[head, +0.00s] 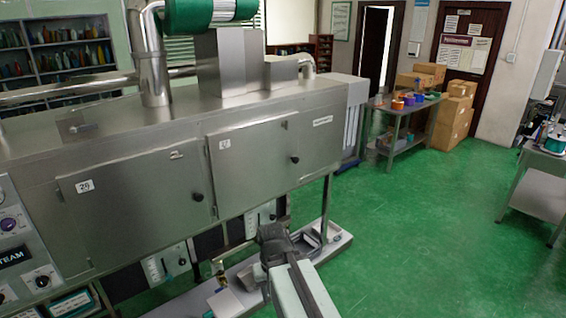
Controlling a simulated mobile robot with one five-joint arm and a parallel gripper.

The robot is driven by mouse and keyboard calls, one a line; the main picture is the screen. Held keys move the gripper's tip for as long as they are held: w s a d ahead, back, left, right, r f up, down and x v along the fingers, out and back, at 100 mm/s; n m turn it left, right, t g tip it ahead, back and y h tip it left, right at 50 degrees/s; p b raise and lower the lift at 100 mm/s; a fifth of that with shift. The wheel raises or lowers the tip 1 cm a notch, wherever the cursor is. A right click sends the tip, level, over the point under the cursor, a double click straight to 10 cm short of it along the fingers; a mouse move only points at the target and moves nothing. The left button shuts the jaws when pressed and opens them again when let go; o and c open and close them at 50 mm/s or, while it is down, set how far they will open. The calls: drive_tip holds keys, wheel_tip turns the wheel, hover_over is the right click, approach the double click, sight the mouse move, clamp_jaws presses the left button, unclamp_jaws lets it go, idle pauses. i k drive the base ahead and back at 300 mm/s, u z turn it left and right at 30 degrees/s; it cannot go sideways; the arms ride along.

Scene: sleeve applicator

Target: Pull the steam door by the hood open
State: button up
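The steel steam machine has two front doors. The right door (255,165) sits below the boxy steel hood (230,62) and carries a small white label and a black round knob (294,160) near its right edge. The left door (135,205) has a white number label and a black knob (197,197) near its right edge. Both doors look shut. My gripper (270,233) is dark, in front of and below the right door, apart from its knob.
A control panel (15,235) with dials is at the left. A low pale base ledge (232,297) runs under the machine. A table with tape rolls (405,108) and cardboard boxes (455,110) stand at the back. Green floor (420,220) is clear to the right.

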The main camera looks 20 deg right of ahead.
sight(254, 163)
drive_tip(key=u, duration=0.3)
drive_tip(key=i, duration=1)
drive_tip(key=z, duration=0.05)
